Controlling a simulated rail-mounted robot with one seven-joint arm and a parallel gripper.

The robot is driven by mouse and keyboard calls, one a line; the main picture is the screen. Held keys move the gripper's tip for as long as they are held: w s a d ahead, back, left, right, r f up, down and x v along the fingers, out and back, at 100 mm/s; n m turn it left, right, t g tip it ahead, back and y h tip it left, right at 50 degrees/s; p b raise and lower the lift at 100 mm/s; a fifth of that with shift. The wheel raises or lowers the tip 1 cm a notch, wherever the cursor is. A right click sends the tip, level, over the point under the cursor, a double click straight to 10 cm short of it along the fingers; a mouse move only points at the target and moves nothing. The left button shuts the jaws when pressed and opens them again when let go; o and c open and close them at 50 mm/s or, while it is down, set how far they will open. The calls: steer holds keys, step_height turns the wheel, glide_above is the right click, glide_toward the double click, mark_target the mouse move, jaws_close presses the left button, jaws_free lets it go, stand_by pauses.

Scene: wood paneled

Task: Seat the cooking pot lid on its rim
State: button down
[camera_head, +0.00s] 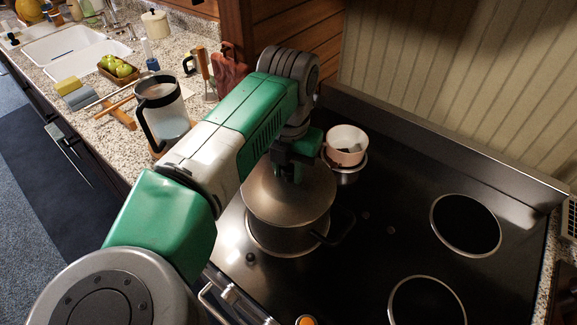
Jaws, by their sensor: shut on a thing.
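The cooking pot (285,240) is a metal pot with a dark handle on its right, standing on the front left burner of the black cooktop. The domed metal lid (262,200) is right over the pot in this view. The far part of the pot's rim is hidden by the lid, so I cannot tell whether the lid touches the rim all round. My gripper (288,174) points down at the top of the lid and is shut on its knob, which the fingers and arm hide.
A small metal pot (347,172) with a pinkish bowl (346,145) on it stands on the back left burner. Two burners on the right (466,224) are bare. A glass pitcher (163,115) stands on the counter at left, near my arm.

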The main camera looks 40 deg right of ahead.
mark_target(288, 167)
steer(key=shift+f, duration=0.3)
steer(key=c, duration=1)
jaws_free()
steer(key=shift+c, duration=0.2)
step_height(288, 167, up, 8)
steer(key=shift+f+b, duration=0.1)
steer(key=shift+b, duration=0.85)
